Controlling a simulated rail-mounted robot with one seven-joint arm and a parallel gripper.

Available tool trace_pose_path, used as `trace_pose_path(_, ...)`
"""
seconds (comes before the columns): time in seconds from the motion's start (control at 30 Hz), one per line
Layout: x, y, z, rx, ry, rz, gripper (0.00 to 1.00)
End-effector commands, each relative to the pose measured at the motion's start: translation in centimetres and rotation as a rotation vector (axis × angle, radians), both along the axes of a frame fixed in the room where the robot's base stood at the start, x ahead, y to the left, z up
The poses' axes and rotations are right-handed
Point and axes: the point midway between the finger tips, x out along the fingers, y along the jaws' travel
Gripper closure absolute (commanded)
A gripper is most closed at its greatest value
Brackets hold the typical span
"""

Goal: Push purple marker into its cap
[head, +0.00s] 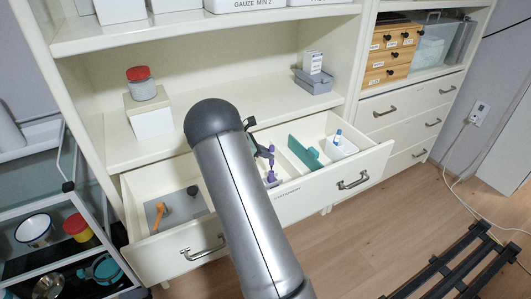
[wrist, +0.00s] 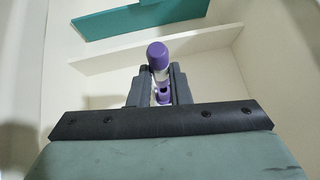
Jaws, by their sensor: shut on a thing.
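My gripper (head: 264,152) hangs over the open drawer, partly hidden behind my own arm in the head view. In the wrist view its two dark fingers (wrist: 160,92) are shut on the purple marker (wrist: 158,54). The marker has a rounded purple end and a pale barrel between the fingers. It also shows as a thin purple piece in the head view (head: 271,151). Another purple part (head: 271,178) is low in the drawer below the marker, possibly the cap. Purple also shows between the fingers lower in the wrist view; I cannot tell whether marker and cap touch.
The shelf (head: 225,126) stands above the drawer's back.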

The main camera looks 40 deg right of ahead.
Motion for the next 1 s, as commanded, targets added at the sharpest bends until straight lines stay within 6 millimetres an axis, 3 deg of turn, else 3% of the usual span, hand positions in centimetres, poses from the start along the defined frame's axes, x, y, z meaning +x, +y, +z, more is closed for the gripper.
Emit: trace_pose_path(1.0,0.0,0.0,-2.0,0.0,-0.001,0.001,1.0)
